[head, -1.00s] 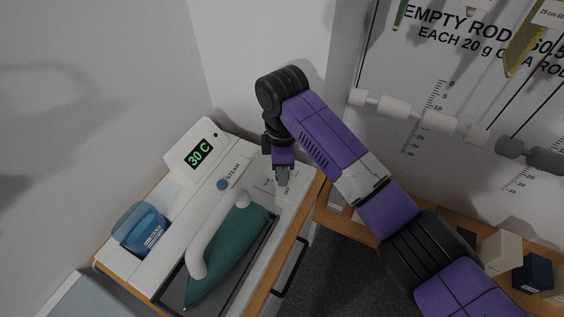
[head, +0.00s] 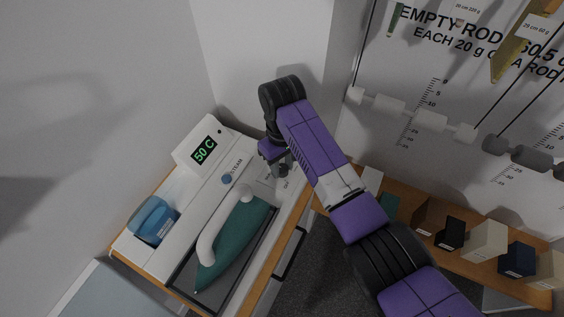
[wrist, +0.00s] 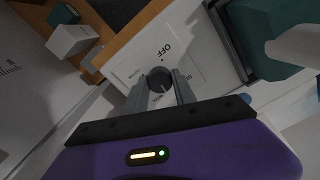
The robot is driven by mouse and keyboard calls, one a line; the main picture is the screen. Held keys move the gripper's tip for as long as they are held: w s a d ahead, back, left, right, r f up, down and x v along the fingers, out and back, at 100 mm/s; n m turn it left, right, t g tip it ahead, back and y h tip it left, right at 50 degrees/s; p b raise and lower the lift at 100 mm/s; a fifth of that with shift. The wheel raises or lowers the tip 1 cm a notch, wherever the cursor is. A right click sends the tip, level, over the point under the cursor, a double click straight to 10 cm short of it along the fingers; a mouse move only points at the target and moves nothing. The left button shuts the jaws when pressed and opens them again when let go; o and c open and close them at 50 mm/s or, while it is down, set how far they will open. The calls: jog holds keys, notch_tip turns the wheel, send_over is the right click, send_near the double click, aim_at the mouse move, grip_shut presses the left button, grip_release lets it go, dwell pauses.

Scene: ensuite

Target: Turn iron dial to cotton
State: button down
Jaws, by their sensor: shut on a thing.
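The iron dial (wrist: 160,80) is a small dark round knob on a white panel printed with "OFF" and other marks too small or blurred to read. My gripper (wrist: 161,92) has its two grey fingers on either side of the dial and is shut on it. In the head view my gripper (head: 283,170) is at the right end of the white ironing station (head: 185,210), and the arm hides part of the dial panel. The display (head: 204,150) reads "50 C" in green. The iron (head: 235,238), green with a white handle, lies on its dark rest.
A blue water tank (head: 153,221) sits at the station's left. A blue button (head: 227,179) marked "STEAM" is near the display. A wooden shelf (head: 400,207) with several small boxes is at the right. A wall stands close behind the station.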

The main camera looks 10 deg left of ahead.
jog(key=m, duration=0.6)
jog(key=shift+m, duration=0.3)
jog(key=m, duration=1.2)
jog(key=shift+m, duration=0.3)
jog(key=m, duration=0.6)
jog(key=shift+r+m, duration=0.1)
jog(key=shift+m, duration=0.3)
jog(key=c, duration=1)
grip_release()
